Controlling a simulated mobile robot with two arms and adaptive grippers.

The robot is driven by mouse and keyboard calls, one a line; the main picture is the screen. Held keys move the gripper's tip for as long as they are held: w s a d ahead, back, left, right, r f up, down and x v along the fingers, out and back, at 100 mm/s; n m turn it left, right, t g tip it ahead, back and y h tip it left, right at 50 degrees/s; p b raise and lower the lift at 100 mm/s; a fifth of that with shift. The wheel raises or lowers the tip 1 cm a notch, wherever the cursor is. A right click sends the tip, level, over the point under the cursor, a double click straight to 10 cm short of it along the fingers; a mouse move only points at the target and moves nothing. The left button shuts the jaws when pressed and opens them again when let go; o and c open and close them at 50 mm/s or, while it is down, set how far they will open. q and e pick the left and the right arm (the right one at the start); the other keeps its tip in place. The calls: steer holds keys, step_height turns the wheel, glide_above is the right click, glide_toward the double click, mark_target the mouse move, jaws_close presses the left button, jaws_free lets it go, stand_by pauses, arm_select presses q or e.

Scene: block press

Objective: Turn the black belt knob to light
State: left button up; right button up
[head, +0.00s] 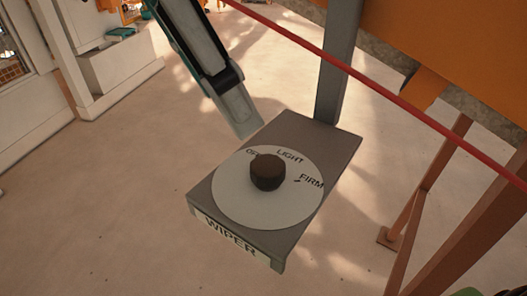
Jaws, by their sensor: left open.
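The black knob (267,173) sits in the middle of a pale round dial (240,207) on a grey box. The dial is marked OFF, LIGHT and FIRM around its far and right side, and the box front reads WIPER. I cannot make out a pointer on the knob, so its setting is unclear. My left gripper (238,115) comes down from the upper left, open, with its tip just beyond the box's far left edge, apart from the knob. One finger seems to hide the other. My right gripper is not in view.
A grey post (339,65) rises behind the box. A red bar (345,68) runs across above it, towards the right. An orange panel (440,40) and brown frame legs (424,190) stand at right.

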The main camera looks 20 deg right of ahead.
mark_target(267, 165)
arm_select(q)
steer(key=p+x, duration=0.2)
steer(key=x, duration=0.9)
steer(key=shift+d+f, duration=0.2)
steer(key=shift+f, duration=0.1)
steer(key=shift+c, duration=0.4)
steer(key=c, duration=1)
